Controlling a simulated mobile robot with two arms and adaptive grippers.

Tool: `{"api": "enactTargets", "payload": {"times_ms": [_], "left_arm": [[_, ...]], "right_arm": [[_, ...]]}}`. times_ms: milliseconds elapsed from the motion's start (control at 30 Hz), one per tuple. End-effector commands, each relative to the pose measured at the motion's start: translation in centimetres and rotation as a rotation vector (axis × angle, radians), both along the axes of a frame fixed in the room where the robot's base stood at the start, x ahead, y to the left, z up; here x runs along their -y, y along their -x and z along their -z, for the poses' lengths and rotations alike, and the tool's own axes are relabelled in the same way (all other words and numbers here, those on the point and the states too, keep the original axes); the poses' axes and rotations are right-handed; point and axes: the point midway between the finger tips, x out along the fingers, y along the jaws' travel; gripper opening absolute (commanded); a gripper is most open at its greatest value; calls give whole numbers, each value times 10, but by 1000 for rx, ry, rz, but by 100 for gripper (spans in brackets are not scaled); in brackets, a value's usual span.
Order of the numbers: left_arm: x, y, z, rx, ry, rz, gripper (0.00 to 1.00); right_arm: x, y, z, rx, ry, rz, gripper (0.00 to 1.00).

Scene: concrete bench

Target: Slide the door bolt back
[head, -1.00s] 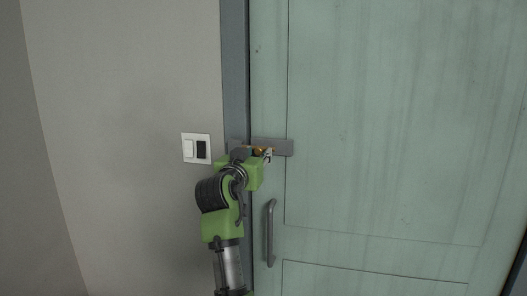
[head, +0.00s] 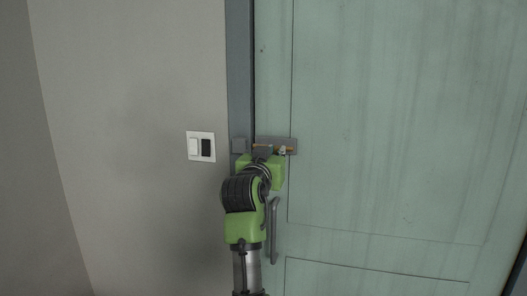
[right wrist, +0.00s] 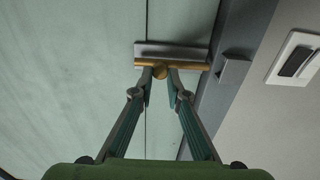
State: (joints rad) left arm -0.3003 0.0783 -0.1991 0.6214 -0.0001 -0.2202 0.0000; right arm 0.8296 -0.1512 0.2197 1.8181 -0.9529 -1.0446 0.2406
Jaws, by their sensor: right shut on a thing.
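The brass door bolt (head: 290,150) lies across a grey backplate (head: 279,140) on the green door. In the right wrist view the brass bar (right wrist: 193,67) shows below the backplate (right wrist: 168,49), with its round knob (right wrist: 160,72) between my fingertips. My right gripper (head: 275,153) is shut on this knob, and it also shows in the right wrist view (right wrist: 160,78). The grey keeper (head: 240,146) sits on the door frame; in the right wrist view a gap shows between the bar's end and the keeper (right wrist: 234,66). My left gripper is out of view.
A grey door handle (head: 273,230) stands below the bolt, close to my right arm. A light switch (head: 201,147) is on the wall left of the frame (head: 240,70). The door panel (head: 390,130) to the right is clear.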

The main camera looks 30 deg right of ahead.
Motion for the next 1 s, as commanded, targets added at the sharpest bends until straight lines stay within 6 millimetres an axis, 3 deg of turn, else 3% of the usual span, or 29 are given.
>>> {"api": "enactTargets", "payload": {"times_ms": [267,300,333,733,1000], "left_arm": [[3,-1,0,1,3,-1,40],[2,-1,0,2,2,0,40],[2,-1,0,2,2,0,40],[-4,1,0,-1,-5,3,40],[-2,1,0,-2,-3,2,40]], "right_arm": [[5,3,1,-4,0,12,0],[5,3,1,-4,0,12,25],[5,3,1,-4,0,12,32],[-1,5,0,0,0,6,32],[-31,33,2,-1,-3,7,32]]}}
